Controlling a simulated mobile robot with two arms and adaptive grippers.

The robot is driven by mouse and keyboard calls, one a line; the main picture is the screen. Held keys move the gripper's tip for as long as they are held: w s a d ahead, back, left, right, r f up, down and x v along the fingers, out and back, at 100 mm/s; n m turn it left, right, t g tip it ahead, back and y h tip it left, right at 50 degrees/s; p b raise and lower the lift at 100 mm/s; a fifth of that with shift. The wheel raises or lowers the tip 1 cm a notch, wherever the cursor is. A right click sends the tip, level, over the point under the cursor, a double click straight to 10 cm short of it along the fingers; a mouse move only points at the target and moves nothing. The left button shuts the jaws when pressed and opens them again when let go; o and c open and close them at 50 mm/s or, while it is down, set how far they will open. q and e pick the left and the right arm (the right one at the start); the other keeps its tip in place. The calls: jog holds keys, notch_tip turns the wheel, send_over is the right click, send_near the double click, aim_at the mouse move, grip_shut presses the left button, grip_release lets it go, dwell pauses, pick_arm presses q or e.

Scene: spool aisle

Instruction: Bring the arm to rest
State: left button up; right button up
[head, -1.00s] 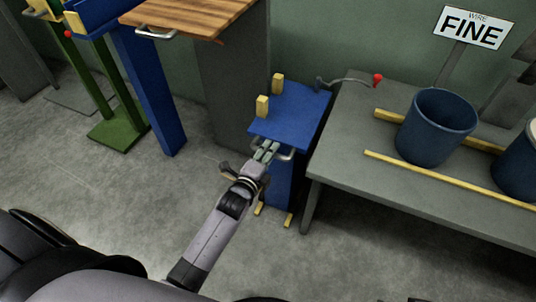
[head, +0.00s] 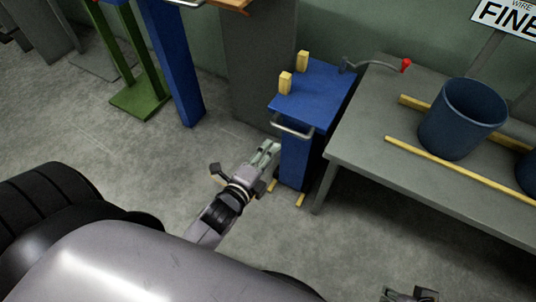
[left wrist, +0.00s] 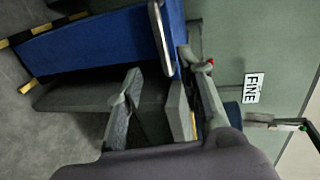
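My left gripper (head: 268,150) is held in the air in front of the blue stand (head: 312,92), below and left of its metal handle (head: 292,130). It looks apart from the handle. In the left wrist view the two fingers of the left gripper (left wrist: 158,82) stand well apart with nothing between them. The stand's blue side (left wrist: 100,42) and its handle (left wrist: 160,38) show beyond the fingertips. Part of my right gripper (head: 410,295) shows at the bottom edge of the head view; its fingers are mostly cut off.
A grey bench (head: 370,150) stands right of the blue stand, with a dark blue bin (head: 462,118) and yellow rails (head: 455,172). A crank with a red knob (head: 406,65) reaches over the bench. A green stand (head: 140,98) is at left.

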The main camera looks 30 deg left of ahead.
dwell(0.4)
